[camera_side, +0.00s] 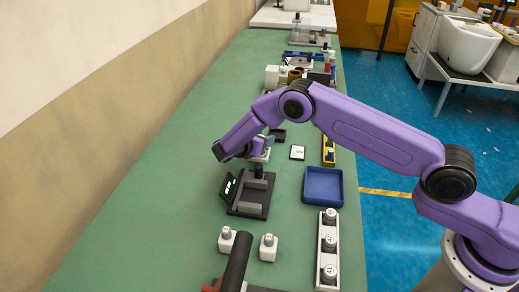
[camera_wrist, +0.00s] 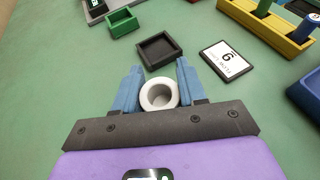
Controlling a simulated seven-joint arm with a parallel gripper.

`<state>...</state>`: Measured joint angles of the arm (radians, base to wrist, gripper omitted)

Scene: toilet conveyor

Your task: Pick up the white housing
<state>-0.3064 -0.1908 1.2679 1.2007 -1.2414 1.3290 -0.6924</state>
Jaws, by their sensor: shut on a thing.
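My gripper (camera_wrist: 158,92) has blue fingers on the left and right of the white housing (camera_wrist: 159,95), a round white piece with a hollow middle, and is shut on it. In the side view my gripper (camera_side: 265,147) is over the table, with the white housing (camera_side: 258,158) showing partly under it. The housing appears just above or at a black fixture (camera_side: 250,208) with a small screen and grey blocks. I cannot tell whether the two touch.
Beyond the gripper lie a black tray (camera_wrist: 160,50), a card marked 6 (camera_wrist: 227,59) and a small green tray (camera_wrist: 122,22). A yellow rack (camera_wrist: 270,28) stands to the right. A blue tray (camera_side: 323,199) and two white blocks (camera_side: 227,246) (camera_side: 267,254) are nearer in the side view.

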